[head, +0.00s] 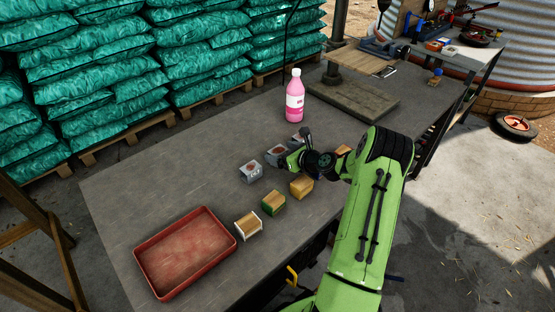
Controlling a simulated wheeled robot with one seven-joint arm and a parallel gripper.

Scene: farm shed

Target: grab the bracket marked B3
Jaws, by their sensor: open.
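Several small blocks or brackets stand in two rows on the grey table (165,165). The back row has grey pieces with reddish marks: one at the near end (251,172), a middle one (275,154) and a far one (297,141). The front row has wooden pieces with white (248,226), green (273,203) and yellow (301,187) sides; another wooden piece (343,150) is partly behind my arm. The markings are too small to read, so I cannot tell which is B3. My gripper (291,159) is open, close to the middle and far grey pieces; its fingertips are hard to make out.
A red tray (143,262) lies at the table's near left. A pink bottle (294,98) stands behind the grey pieces. A flat dark slab (352,98) lies at the back right. The table's left part is clear. Green sacks (100,80) are stacked behind.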

